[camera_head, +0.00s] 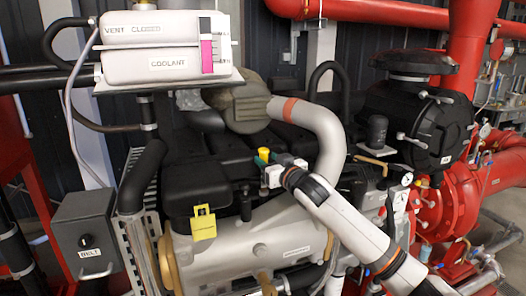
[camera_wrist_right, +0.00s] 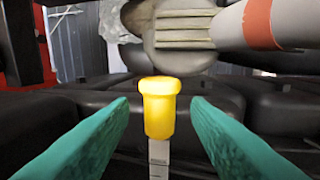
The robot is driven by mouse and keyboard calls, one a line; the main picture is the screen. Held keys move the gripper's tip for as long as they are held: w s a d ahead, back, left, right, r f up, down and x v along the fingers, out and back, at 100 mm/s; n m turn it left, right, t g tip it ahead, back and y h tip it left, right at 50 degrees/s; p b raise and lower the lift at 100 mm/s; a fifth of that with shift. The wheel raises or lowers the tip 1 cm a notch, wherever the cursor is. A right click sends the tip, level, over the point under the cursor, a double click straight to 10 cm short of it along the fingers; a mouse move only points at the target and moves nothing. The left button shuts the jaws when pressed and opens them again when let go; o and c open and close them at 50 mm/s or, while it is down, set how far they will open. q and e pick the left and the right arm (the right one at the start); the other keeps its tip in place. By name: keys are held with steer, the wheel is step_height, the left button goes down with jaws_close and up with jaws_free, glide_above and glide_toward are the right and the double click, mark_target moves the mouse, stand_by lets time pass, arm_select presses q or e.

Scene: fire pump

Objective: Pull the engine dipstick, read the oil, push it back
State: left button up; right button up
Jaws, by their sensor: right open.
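The engine dipstick has a yellow handle (camera_head: 264,152) that shows above the dark engine top in the head view. In the right wrist view the yellow handle (camera_wrist_right: 159,108) stands upright in the middle, with a pale, marked strip (camera_wrist_right: 159,158) below it. My right gripper (camera_head: 267,162) is at the handle. Its green fingers are open on both sides of the handle in the wrist view, with a gap on each side. The lower end of the strip is out of the picture. My left gripper is not seen.
A large silver pipe (camera_head: 322,125) with an orange band curves close behind my right gripper. A yellow tag (camera_head: 203,223) is on the engine front. The coolant tank (camera_head: 165,64) is above left, a grey BELT box (camera_head: 88,238) lower left, and a black round housing (camera_head: 415,120) right.

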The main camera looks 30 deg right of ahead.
mark_target(266, 158)
steer(key=w, duration=0.2)
steer(key=shift+w+d+r+p, duration=0.1)
steer(key=shift+w+p, duration=0.25)
steer(key=shift+w, duration=0.2)
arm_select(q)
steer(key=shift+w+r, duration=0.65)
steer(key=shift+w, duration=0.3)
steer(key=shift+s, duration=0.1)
arm_select(e)
steer(key=shift+c, duration=0.7)
jaws_close()
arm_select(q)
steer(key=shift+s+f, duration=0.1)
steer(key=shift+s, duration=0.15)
